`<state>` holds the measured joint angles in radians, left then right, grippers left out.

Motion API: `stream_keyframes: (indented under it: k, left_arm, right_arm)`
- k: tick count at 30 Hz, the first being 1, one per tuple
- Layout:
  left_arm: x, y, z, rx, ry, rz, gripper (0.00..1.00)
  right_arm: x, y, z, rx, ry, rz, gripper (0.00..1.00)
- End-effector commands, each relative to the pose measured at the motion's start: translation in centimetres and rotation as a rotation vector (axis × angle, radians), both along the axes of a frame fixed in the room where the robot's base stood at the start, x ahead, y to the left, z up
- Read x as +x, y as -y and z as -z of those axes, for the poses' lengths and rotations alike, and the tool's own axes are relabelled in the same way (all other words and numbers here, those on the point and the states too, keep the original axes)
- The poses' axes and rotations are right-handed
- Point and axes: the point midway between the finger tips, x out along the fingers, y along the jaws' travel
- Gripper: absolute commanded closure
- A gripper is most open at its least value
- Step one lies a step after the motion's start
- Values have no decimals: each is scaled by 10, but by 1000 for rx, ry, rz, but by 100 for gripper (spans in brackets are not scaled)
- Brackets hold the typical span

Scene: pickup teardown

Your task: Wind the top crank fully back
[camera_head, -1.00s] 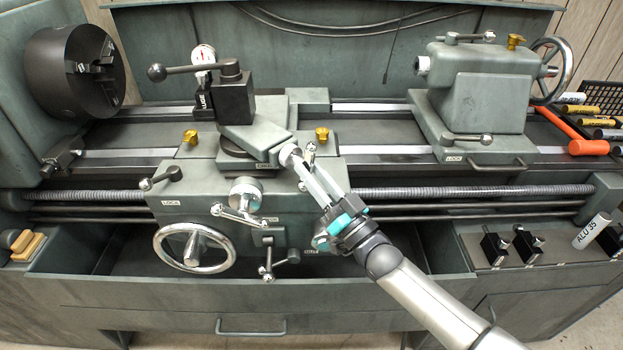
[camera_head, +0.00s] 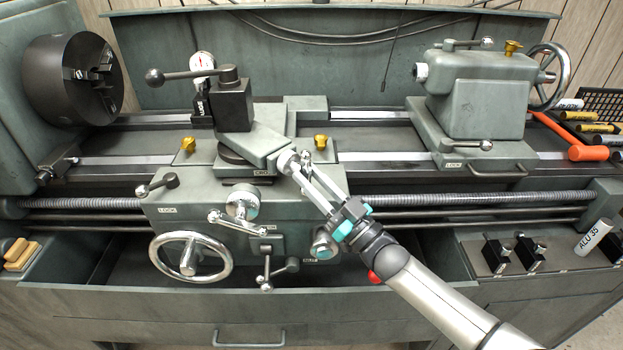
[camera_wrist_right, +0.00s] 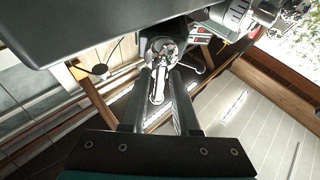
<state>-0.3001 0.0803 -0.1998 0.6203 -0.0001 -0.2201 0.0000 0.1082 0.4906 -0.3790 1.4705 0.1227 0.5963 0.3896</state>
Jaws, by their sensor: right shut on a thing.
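The top crank (camera_head: 286,161) is a small bright metal disc with a handle. It sits at the lower right end of the angled top slide (camera_head: 262,142). My right gripper (camera_head: 304,171) reaches up to it from the lower right and is shut on the crank's handle. In the right wrist view the crank's round hub (camera_wrist_right: 161,47) shows just beyond the fingertips, with the pale handle (camera_wrist_right: 157,88) between the two fingers. The fingers partly hide the handle in the head view. My left gripper is not in view.
The tool post with its ball lever (camera_head: 235,98) stands behind the slide. Brass knobs (camera_head: 321,142) flank it. The carriage handwheel (camera_head: 190,258) and several levers are below left. The chuck (camera_head: 72,80) is at left, the tailstock (camera_head: 478,95) at right.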

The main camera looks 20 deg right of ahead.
Motion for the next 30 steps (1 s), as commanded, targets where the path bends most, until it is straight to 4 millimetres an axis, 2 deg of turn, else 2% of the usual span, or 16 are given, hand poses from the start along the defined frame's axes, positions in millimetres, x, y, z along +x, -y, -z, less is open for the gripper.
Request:
stream_keyframes:
  k: [1, 2, 6, 17, 23, 30]
  left_arm:
    - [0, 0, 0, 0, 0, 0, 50]
    - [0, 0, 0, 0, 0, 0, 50]
    - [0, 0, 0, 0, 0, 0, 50]
    - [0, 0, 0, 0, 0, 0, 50]
    - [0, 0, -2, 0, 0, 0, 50]
    - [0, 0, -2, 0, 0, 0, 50]
  right_arm:
    - [0, 0, 0, -2, 1, 1, 100]
    - [0, 0, 0, -2, 1, 1, 68]
    - [0, 0, 0, 0, 1, 0, 55]
    - [-6, 3, 3, 0, -1, 0, 55]
    - [-31, 17, 16, 0, -6, 1, 55]
    - [-73, 41, 36, -2, -5, 1, 55]
